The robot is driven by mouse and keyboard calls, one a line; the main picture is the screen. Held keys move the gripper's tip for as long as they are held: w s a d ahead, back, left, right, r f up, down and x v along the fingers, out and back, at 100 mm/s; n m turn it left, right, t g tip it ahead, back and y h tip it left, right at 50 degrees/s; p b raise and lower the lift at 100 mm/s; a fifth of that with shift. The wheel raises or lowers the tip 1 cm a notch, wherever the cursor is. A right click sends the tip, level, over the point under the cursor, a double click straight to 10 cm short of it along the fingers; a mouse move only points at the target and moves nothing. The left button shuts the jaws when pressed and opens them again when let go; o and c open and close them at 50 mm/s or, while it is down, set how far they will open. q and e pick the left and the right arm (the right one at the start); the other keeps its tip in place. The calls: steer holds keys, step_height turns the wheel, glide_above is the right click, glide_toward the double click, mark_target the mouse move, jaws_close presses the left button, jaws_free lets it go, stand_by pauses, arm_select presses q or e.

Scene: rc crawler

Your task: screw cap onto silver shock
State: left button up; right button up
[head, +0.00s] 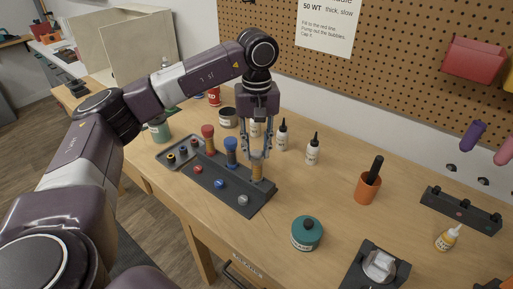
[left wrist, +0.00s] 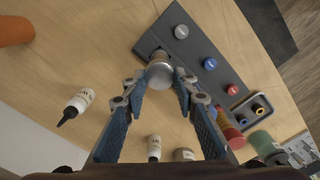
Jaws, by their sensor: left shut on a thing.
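The silver shock (head: 257,172) stands upright in the dark rack (head: 262,205), with an amber body and a silver-grey top. My left gripper (head: 257,153) points straight down over it and is shut on its upper part. In the left wrist view, the fingertips (left wrist: 161,78) are at both sides of the round silver top (left wrist: 160,74). A silver cap (head: 242,200) sits on the rack in front of the shock; it also shows in the left wrist view (left wrist: 181,31). My right gripper is not in view.
A red shock (head: 208,138) and a blue shock (head: 231,152) stand in the same rack, with red (head: 198,170) and blue (head: 219,184) caps in front. White bottles (head: 312,150) stand close behind the gripper. A teal jar (head: 307,233) stands right of the rack.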

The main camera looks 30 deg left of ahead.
arm_select(q)
steer(key=shift+m, duration=1.4)
steer(key=shift+d+m, duration=0.1)
steer(key=shift+m, duration=0.8)
steer(key=shift+w+m, duration=0.1)
steer(key=shift+m, duration=1.1)
steer(key=m, duration=0.4)
steer(key=shift+d, duration=0.1)
steer(key=o, duration=0.8)
steer(key=shift+o, duration=0.2)
steer(key=shift+r, duration=0.1)
